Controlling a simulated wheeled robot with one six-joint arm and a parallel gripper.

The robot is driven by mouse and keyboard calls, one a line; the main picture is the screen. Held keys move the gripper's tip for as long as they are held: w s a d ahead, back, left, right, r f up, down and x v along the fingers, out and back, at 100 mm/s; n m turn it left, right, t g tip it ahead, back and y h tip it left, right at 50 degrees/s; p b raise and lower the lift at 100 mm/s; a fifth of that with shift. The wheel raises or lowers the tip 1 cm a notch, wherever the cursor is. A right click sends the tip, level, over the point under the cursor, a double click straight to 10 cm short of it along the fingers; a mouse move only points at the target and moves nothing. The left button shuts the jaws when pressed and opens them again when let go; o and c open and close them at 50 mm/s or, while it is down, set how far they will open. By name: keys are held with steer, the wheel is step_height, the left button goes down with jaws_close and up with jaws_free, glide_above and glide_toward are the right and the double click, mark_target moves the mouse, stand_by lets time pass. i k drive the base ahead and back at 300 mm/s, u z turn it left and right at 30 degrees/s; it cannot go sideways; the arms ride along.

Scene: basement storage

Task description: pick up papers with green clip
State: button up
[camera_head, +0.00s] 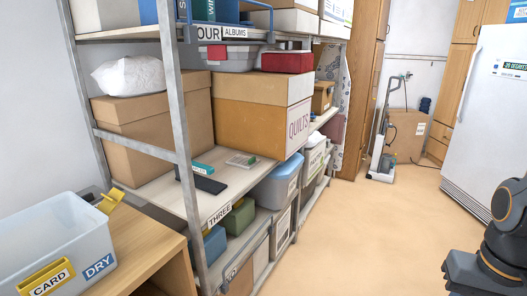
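A small flat stack of pale papers (241,161) with a green patch on it, seemingly the clip, lies on the middle shelf (228,178) of the metal rack. It lies in front of the large quilts box, to the right of a teal box. It is small in the picture, so the clip's shape is not clear. Dark arm parts of mine with orange rings show at the lower right, well apart from the rack. My gripper's fingers cannot be made out in this view.
A teal box (202,168) and a dark flat item (206,184) lie left of the papers. The quilts box (262,112) stands behind them. A rack post (180,130) and a wooden table with a clear bin (55,245) stand at left. The floor (370,230) is open.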

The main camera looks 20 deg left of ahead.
mark_target(244, 162)
steer(key=i, duration=3.5)
steer(key=u, duration=3.9)
steer(key=i, duration=0.5)
steer(key=z, duration=0.1)
